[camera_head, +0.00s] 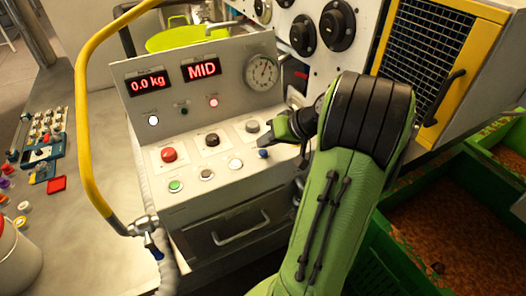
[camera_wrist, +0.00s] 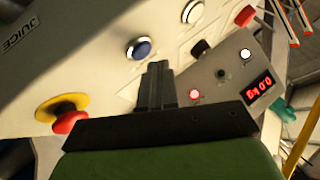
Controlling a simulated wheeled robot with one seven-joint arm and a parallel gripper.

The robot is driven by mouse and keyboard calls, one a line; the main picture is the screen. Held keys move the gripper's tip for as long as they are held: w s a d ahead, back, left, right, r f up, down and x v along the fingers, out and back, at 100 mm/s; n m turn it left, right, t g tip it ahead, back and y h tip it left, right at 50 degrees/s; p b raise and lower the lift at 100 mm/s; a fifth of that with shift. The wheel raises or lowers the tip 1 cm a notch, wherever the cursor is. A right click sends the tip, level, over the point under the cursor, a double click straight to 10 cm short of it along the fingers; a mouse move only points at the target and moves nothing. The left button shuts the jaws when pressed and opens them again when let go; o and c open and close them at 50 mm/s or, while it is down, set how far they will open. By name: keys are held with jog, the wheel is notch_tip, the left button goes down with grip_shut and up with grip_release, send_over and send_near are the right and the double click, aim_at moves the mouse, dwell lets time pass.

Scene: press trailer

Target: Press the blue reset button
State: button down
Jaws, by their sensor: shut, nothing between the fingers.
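The blue button (camera_head: 263,153) sits at the right end of the lower row on the sloped control panel (camera_head: 222,166). In the wrist view the blue button (camera_wrist: 138,48) has a silver ring and lies just beyond and left of the fingertips. My gripper (camera_head: 277,138) is at the panel's right side, close to the blue button. In the wrist view my gripper (camera_wrist: 158,66) has its dark fingers together and empty. A gap seems to remain between fingertips and button, but contact is hard to judge.
Nearby on the panel are a white button (camera_head: 235,164), a red button (camera_head: 169,155) and a black knob (camera_head: 252,126). A red and yellow mushroom button (camera_wrist: 62,116) shows in the wrist view. A yellow hose (camera_head: 82,110) arches at left. Green crates (camera_head: 376,241) stand at right.

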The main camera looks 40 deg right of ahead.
aim_at(267, 153)
jog(key=shift+f, duration=0.1)
dwell(0.7)
jog(key=shift+f+b, duration=0.35)
jog(key=shift+f+b, duration=0.3)
jog(key=shift+f, duration=0.1)
dwell(0.5)
jog(key=shift+r, duration=0.1)
jog(key=shift+r+p, duration=0.75)
jog(key=shift+p, duration=0.05)
notch_tip(267, 153, up, 5)
jog(key=p, duration=0.5)
jog(key=shift+r, duration=0.15)
dwell(0.4)
